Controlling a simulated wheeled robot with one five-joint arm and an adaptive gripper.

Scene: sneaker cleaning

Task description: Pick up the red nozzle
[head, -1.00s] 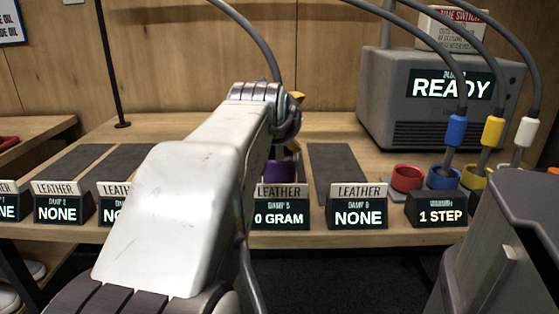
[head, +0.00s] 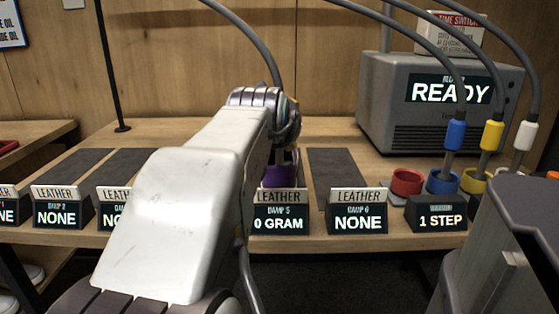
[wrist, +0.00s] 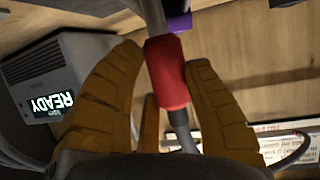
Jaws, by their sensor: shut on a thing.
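The red nozzle (wrist: 167,72) is between the orange-brown fingers of my gripper (wrist: 165,60) in the wrist view, and the gripper is shut on it. A grey hose runs from the nozzle. In the head view my own arm hides the nozzle and most of the gripper. The red holder ring (head: 406,182) on the bench is empty. A purple thing (head: 280,174) shows behind the "0 GRAM" sign, partly hidden by my arm; its purple also shows past the nozzle in the wrist view (wrist: 180,23).
Blue (head: 455,134), yellow (head: 491,135) and white (head: 526,135) nozzles stand at the right with hoses overhead. A grey machine (head: 376,105) reads "READY". Several signs line the bench's front edge. A dark mat (head: 334,170) lies bare right of my arm.

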